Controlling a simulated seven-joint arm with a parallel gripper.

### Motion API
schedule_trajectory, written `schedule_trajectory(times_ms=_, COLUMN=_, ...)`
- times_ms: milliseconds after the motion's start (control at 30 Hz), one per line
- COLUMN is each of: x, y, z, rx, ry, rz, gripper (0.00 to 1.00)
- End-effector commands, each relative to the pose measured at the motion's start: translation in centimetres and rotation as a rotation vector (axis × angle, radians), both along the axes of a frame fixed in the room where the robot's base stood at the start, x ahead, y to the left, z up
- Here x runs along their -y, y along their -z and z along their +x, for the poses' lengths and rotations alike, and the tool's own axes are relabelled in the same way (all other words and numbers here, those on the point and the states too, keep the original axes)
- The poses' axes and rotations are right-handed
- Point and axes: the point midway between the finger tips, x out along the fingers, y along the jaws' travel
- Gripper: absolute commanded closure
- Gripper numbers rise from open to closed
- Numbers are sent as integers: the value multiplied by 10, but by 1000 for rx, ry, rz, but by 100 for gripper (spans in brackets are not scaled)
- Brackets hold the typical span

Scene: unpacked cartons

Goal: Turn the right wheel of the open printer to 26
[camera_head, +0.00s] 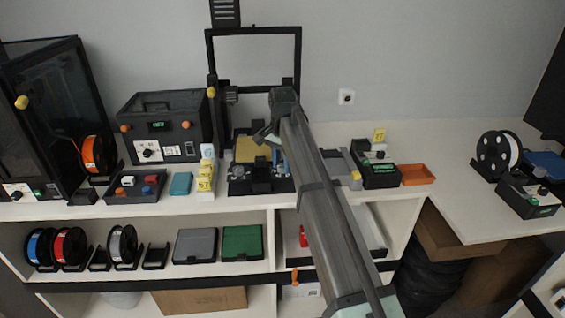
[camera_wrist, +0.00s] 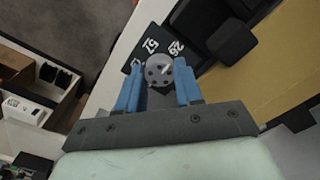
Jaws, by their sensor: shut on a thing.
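The open printer (camera_head: 209,60) stands at the back of the bench, a black frame over a tan bed. Its bed (camera_wrist: 285,65) also shows in the wrist view. The right wheel (camera_wrist: 156,74), a grey round knob with dark holes and a small white mark, sits between the blue fingers of my gripper (camera_wrist: 158,69). The fingers are shut on it from both sides. A black plate (camera_wrist: 148,47) beyond the wheel carries white numbers; one looks like 26. I cannot tell exactly which number the mark faces. In the head view my gripper (camera_head: 278,160) is at the printer's front right, and the arm partly hides it.
A black toolbox-like unit (camera_head: 165,115) and yellow blocks (camera_head: 205,180) stand left of the printer. A black device with a green display (camera_head: 380,170) and an orange tray (camera_head: 417,174) stand right.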

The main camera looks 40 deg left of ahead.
Motion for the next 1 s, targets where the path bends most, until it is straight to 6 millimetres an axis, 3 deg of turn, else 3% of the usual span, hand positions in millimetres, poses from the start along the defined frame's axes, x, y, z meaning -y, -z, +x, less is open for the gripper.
schedule_trajectory(times_ms=633, x=0, y=0, z=0, rx=-1, ry=47, rz=1, gripper=95)
schedule_trajectory(times_ms=667, x=0, y=0, z=0, rx=-1, ry=47, rz=1, gripper=63)
schedule_trajectory(times_ms=700, x=0, y=0, z=0, rx=-1, ry=47, rz=1, gripper=59)
schedule_trajectory(times_ms=767, x=0, y=0, z=0, rx=-1, ry=47, rz=1, gripper=54)
schedule_trajectory(times_ms=1000, x=0, y=-1, z=0, rx=0, ry=47, rz=1, gripper=54)
